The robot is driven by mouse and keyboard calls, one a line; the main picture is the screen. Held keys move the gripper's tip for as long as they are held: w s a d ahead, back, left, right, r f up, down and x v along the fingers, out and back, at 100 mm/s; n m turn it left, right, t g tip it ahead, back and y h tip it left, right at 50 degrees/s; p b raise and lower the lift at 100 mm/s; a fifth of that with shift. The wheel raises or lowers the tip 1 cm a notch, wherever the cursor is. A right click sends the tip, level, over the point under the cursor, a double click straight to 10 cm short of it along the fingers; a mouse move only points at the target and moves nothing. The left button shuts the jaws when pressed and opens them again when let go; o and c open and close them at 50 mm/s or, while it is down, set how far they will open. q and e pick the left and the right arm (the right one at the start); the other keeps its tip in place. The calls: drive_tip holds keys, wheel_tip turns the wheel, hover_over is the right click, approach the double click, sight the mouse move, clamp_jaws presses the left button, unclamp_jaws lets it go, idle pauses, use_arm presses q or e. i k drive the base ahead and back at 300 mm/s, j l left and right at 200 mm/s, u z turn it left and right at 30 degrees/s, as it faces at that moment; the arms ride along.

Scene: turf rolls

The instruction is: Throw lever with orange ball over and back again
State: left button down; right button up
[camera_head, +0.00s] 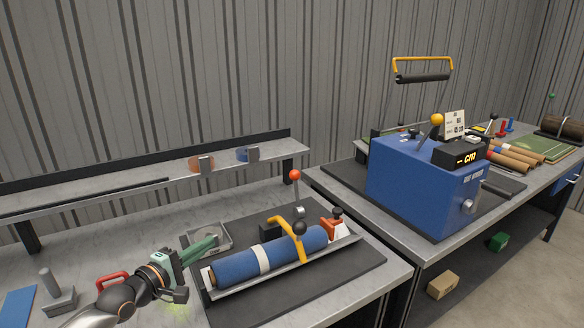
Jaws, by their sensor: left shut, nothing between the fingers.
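Another lever, with a yellow-orange ball (437,119), leans slightly on top of the blue machine (410,185) on the right bench. My left gripper (210,242) has greenish fingers, which are shut and empty. It is over the near bench, left of the blue roll and well apart from both levers. My right gripper is not in view.
A raised shelf (110,189) runs behind. A yellow-framed handle (423,69) is above the machine. A gap separates the benches.

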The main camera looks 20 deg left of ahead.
sight(298, 212)
drive_tip(key=i, duration=1.05)
